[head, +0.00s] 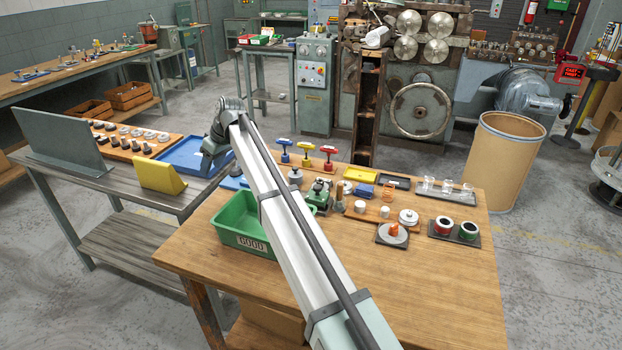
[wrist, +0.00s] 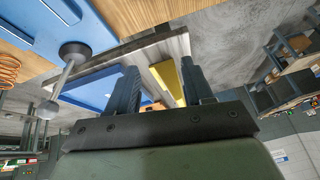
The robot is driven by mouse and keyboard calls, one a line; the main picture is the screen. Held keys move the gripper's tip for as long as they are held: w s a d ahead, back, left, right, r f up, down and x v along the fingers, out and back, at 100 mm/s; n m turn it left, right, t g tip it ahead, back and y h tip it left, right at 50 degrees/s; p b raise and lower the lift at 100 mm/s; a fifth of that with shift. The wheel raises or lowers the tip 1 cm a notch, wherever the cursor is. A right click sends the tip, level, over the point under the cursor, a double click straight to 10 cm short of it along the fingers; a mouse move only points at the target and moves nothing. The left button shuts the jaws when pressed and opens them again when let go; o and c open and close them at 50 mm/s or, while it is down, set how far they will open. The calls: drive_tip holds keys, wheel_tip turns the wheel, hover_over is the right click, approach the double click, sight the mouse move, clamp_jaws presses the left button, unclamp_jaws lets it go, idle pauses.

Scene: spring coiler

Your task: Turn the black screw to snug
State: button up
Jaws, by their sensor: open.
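I cannot pick out the black screw with certainty. In the wrist view, a dark round knob (wrist: 75,50) with a pale rod and a grey ball end shows left of the fingers. Whether it is the screw, I cannot tell. In the head view, three T-handled pieces, blue (head: 285,146), yellow (head: 306,150) and red (head: 329,154), stand upright at the table's back. My gripper (head: 211,163) is by the blue tray (head: 178,157), left of these. In the wrist view its two fingers (wrist: 158,72) are apart, with nothing seen held between them.
A green bin (head: 243,236) marked GOOD stands at the wooden table's left. A small green fixture (head: 319,196) stands beyond my arm. A yellow angled block (head: 160,177) and an upright grey plate (head: 62,142) are on the left bench. The wooden table's front right is clear.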

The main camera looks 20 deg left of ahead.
drive_tip(key=w+d+r+m+h, duration=0.2)
drive_tip(key=w+d+r+h, duration=0.1)
drive_tip(key=w+d, duration=1.1)
drive_tip(key=m+h, duration=0.1)
drive_tip(key=h, duration=0.1)
hover_over(320, 183)
drive_tip(key=w, duration=0.1)
drive_tip(key=shift+t, duration=0.3)
drive_tip(key=f, duration=1.3)
drive_tip(key=shift+w+a+f, duration=0.1)
drive_tip(key=shift+w+a, duration=0.05)
drive_tip(key=shift+a, duration=0.1)
clamp_jaws()
